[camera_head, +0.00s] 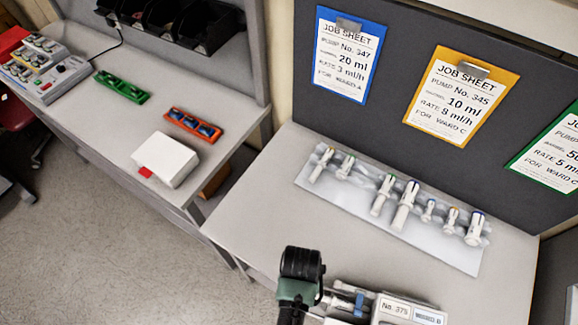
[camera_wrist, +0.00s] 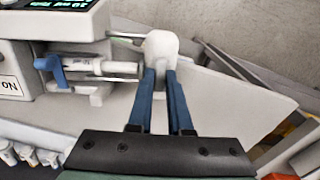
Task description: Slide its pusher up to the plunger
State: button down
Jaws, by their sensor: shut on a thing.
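The pump (camera_head: 410,309), labelled No. 375, is cut off at the bottom edge of the head view. In the wrist view its grey-white body (camera_wrist: 60,22) is at the upper left, with part of a lit screen. A syringe (camera_wrist: 85,66) lies along it under a blue clamp (camera_wrist: 50,68), its plunger (camera_wrist: 126,69) pointing right. The white pusher (camera_wrist: 160,46) stands on a metal rod just right of the plunger's end; I cannot tell whether they touch. My gripper (camera_wrist: 160,78) is shut on the pusher, with one blue finger on each side.
A tray (camera_head: 330,205) with several syringes lies behind the pump on the table. Job sheets (camera_head: 452,98) hang on the dark panel. The left bench holds a white box (camera_head: 166,158), an orange tray (camera_head: 193,124), a green tray (camera_head: 122,87) and another device (camera_head: 42,68).

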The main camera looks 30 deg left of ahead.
jog(key=c, duration=0.9)
grip_release()
jog(key=shift+r, duration=0.15)
notch_tip(320, 180, up, 7)
jog(key=p, duration=0.7)
jog(key=shift+p, duration=0.35)
